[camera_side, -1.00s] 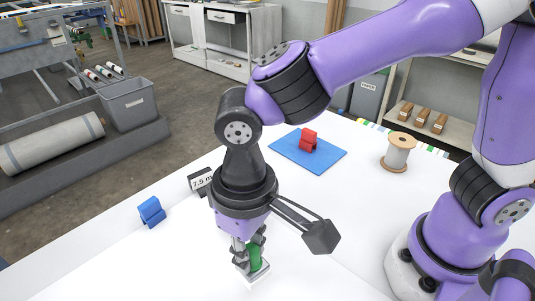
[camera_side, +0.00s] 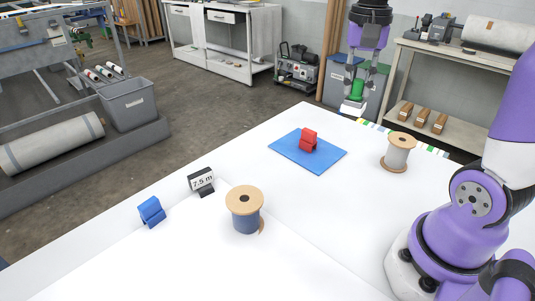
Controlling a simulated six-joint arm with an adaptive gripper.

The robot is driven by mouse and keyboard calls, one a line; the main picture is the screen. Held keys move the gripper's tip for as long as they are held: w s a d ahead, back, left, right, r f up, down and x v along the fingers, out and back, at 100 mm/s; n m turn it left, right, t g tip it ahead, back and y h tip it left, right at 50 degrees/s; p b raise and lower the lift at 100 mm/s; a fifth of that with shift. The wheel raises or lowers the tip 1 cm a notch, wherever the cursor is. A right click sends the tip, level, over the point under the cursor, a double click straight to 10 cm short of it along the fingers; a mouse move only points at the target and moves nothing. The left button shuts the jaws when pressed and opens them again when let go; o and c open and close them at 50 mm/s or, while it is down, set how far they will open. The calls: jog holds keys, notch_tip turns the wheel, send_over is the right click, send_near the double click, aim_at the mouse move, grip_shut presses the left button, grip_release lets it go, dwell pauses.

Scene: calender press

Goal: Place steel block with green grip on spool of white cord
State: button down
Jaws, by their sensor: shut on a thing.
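The steel block (camera_side: 352,107) with its green grip (camera_side: 357,88) hangs from my gripper (camera_side: 358,84) at the upper right of the side view. My gripper is shut on the green grip, with its fingers pointing down. The block is in the air, apart from everything below. The spool of white cord (camera_side: 397,156) stands upright on the white table at the right. It has wooden flanges and pale cord. In the picture it is below and right of the block.
A blue block (camera_side: 151,211) sits to the left. A red block (camera_side: 309,140) rests on a blue mat (camera_side: 287,151). The front of the table (camera_side: 240,275) is clear.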

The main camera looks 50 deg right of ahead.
jog(key=s+d+m, duration=0.2)
jog(key=s+d, duration=0.1)
jog(key=d, duration=0.1)
send_over(402, 139)
notch_tip(402, 139, down, 6)
jog(key=shift+d+f, duration=0.15)
jog(key=shift+f, duration=1.8)
jog(key=c, duration=0.8)
grip_release()
jog(key=shift+f, duration=0.1)
jog(key=shift+o, duration=0.2)
